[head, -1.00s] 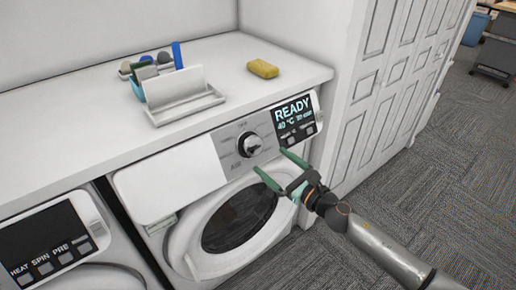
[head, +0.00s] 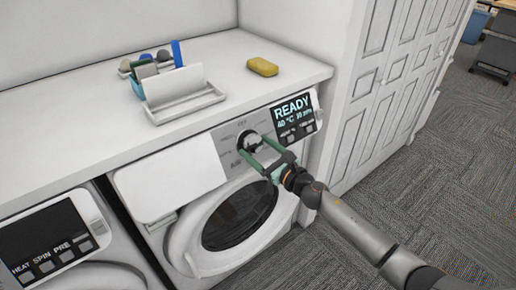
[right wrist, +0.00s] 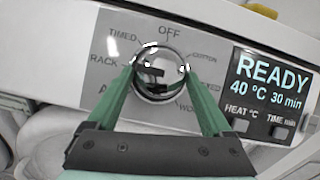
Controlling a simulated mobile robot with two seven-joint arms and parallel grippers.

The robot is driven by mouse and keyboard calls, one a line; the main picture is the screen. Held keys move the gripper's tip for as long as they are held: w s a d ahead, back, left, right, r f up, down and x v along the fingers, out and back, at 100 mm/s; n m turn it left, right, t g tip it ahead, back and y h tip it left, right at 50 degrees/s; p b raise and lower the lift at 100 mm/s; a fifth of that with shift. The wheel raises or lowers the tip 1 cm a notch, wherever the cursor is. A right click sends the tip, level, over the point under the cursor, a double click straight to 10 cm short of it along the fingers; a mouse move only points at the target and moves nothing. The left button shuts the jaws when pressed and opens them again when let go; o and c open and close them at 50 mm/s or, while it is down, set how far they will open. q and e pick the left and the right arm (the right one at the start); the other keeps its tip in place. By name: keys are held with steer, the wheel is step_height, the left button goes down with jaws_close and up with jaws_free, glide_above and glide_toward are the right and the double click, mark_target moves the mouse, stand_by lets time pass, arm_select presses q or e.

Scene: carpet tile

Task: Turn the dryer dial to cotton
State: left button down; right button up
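The dryer dial (head: 250,143) is a round, shiny knob on the grey panel of the right machine. In the right wrist view the dial (right wrist: 158,72) is below the OFF mark, with the COTTON mark (right wrist: 204,55) to its upper right. TIMED and RACK are on its left. I cannot tell which mark the dial points at. My right gripper (head: 252,146) is open, its green fingers at the dial. In the right wrist view the right gripper (right wrist: 159,70) has one finger on each side of the dial; firm contact cannot be told. My left gripper is out of view.
The display (head: 294,114) reads READY, right of the dial. The round door (head: 180,240) is below. A yellow sponge (head: 262,67) and a white rack (head: 184,100) with a brush holder are on the white counter (head: 60,135). Another machine stands at left.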

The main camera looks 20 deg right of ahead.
steer(key=c, duration=1)
steer(key=shift+o, duration=0.2)
